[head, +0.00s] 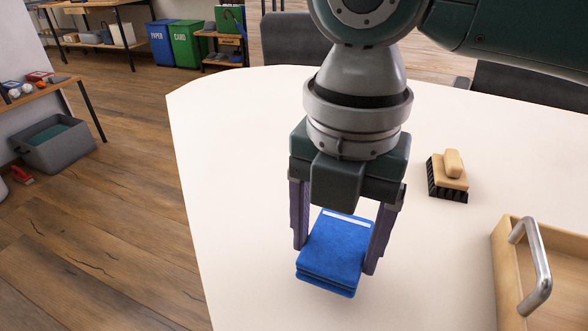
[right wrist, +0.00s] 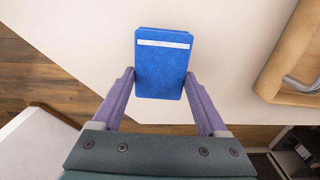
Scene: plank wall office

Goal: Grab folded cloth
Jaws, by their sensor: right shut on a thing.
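The folded cloth (head: 334,252) is blue with a pale stripe, a layered stack near the front of the white table. My right gripper (head: 335,258) points down from above and is shut on the cloth, one finger on each side. In the right wrist view the cloth (right wrist: 161,75) sits between the tips of the purple fingers, its stripe towards the top. Whether the cloth touches the table is hard to tell. My left gripper is not in view.
A wooden tray (head: 504,275) with a metal handle (head: 540,270) stands at the right. A scrubbing brush (head: 449,176) lies behind it. The white table (head: 230,170) is clear left of the cloth. Dark chairs (head: 293,40) stand at the far edge.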

